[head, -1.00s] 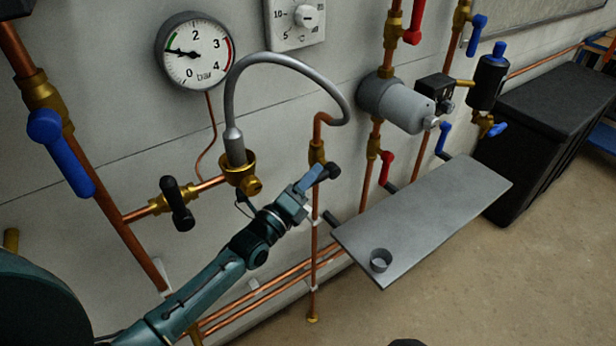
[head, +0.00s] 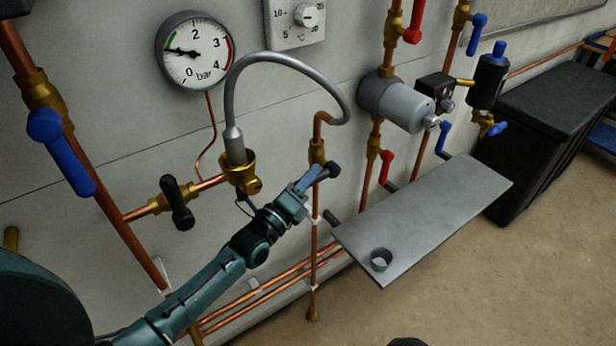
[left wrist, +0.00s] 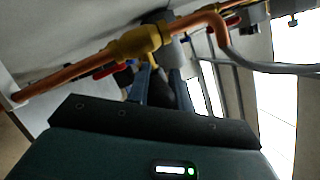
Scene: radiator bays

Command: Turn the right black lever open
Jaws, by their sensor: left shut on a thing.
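The right black lever (head: 333,169) sits on a brass valve (head: 317,152) in the vertical copper pipe below the end of the grey hose. My left gripper (head: 318,174) is shut on this lever, its blue fingers at the lever's end. In the left wrist view the brass valve (left wrist: 137,43) crosses above the fingers, and the dark lever between them is only partly seen. The left black lever (head: 178,204) hangs down on its brass valve, free of my gripper.
The grey hose (head: 290,58) arches just above my gripper. A grey shelf (head: 430,215) with a small cup (head: 380,260) juts out to the right. Red and blue levers stand on nearby pipes. A pressure gauge (head: 195,50) is on the wall. A black bin (head: 545,120) stands at right.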

